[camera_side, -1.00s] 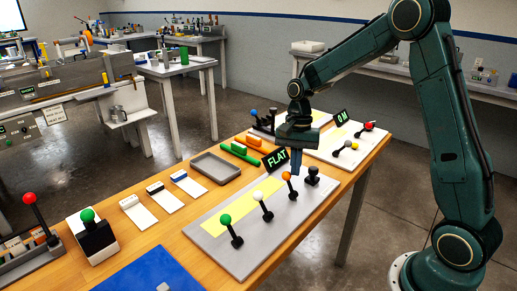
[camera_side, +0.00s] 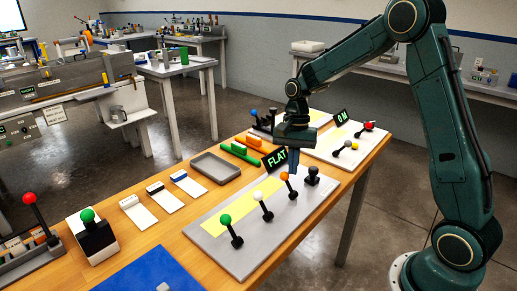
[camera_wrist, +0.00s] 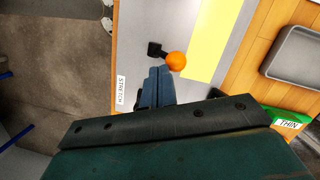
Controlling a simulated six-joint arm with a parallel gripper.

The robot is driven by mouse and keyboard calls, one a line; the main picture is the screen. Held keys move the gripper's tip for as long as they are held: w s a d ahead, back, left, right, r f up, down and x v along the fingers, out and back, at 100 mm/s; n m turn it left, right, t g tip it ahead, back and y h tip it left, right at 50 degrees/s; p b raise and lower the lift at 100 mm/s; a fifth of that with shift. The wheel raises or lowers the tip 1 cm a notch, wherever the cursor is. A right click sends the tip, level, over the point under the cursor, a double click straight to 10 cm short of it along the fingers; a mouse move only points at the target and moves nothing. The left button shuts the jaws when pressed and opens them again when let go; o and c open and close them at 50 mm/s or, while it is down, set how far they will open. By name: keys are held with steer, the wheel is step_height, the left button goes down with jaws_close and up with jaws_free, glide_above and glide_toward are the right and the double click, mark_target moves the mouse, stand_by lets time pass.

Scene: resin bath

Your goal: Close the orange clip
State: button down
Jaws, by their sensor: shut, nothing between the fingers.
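The orange clip is a lever with an orange ball (camera_side: 285,176) on a short dark stem, on the grey board (camera_side: 215,251) in the side view. Its stem leans toward the yellow strip. In the wrist view the orange ball (camera_wrist: 176,61) is just beyond my fingertips, with its black base (camera_wrist: 154,49) to the left. My gripper (camera_side: 293,171) points down, shut and empty, right beside the orange ball. I cannot tell whether the fingers touch the ball or stem.
White (camera_side: 257,196) and green (camera_side: 225,219) levers stand left of the orange one on the same board. A small black knob (camera_side: 312,174) stands right of it. A "FLAT" sign (camera_side: 275,162) stands behind. A grey tray (camera_side: 215,168) and green and orange clips (camera_side: 240,149) lie farther back.

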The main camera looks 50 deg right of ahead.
steer(key=s+d+v, duration=0.1)
steer(key=v, duration=1)
steer(key=shift+s+d+r, duration=0.3)
steer(key=shift+s+r, duration=0.05)
steer(key=shift+s, duration=0.25)
steer(key=s+a+r+n+t+h, duration=0.1)
steer(key=s+a+r+n+t, duration=0.2)
steer(key=s+a+r+n, duration=0.5)
steer(key=s+a+f+n+t, duration=0.1)
steer(key=s+f+n+t, duration=0.1)
steer(key=s, duration=0.5)
steer(key=s+a+f+n+t+h, duration=0.1)
steer(key=s+a+f+n+t, duration=0.1)
steer(key=s, duration=0.4)
steer(key=shift+s+a+n, duration=0.15)
steer(key=shift+s+n, duration=0.2)
steer(key=shift+n, duration=0.25)
